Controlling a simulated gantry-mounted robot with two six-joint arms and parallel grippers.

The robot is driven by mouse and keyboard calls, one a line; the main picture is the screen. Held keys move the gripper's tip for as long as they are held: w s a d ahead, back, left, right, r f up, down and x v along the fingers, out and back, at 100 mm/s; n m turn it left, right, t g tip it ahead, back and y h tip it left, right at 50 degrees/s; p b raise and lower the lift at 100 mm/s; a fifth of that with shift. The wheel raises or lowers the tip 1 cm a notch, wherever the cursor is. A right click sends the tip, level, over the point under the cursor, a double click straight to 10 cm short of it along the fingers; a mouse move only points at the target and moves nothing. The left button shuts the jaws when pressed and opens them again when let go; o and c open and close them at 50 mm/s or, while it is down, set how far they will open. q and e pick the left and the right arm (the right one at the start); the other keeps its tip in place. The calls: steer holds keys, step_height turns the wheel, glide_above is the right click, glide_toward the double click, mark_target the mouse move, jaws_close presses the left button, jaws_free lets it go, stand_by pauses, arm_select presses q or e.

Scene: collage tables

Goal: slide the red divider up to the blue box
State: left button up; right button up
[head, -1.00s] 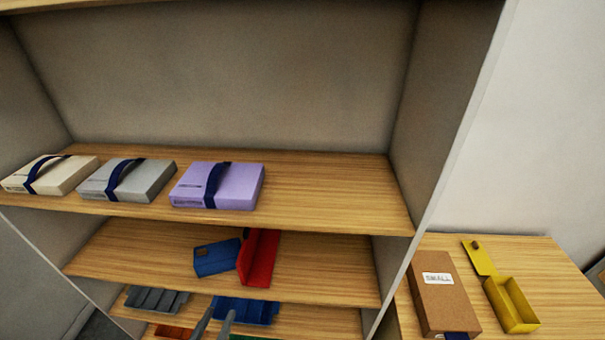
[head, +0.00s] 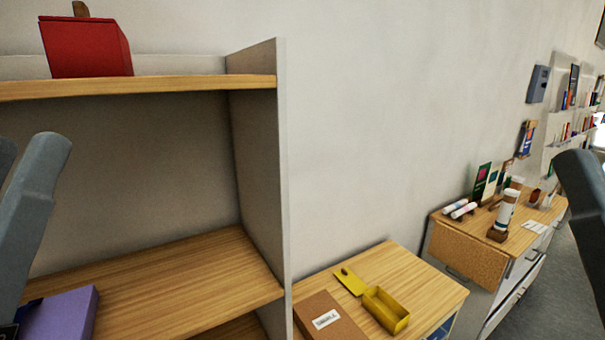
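The red divider and the blue box are not in the head view now. The lower shelf where they lay a second ago is outside the picture. A grey part of my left arm or gripper (head: 35,205) stands large at the left edge, with another grey piece cut off beside it. A dark grey part of my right arm or gripper (head: 583,195) shows at the right edge. Nothing held is visible in either, and whether they are open or shut is unclear.
A purple box (head: 60,316) sits on the wooden shelf at lower left. A red box (head: 88,47) stands on the top board. The shelf's side wall (head: 259,170) divides it from a table with a brown box (head: 322,318) and yellow open box (head: 387,312). A cabinet stands farther right.

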arm_select(q)
step_height(320, 180, up, 15)
steer(key=m+p, duration=0.1)
steer(key=p, duration=1.4)
steer(key=shift+w+h+p, duration=0.2)
steer(key=shift+h+p, duration=0.1)
steer(key=shift+d, duration=0.1)
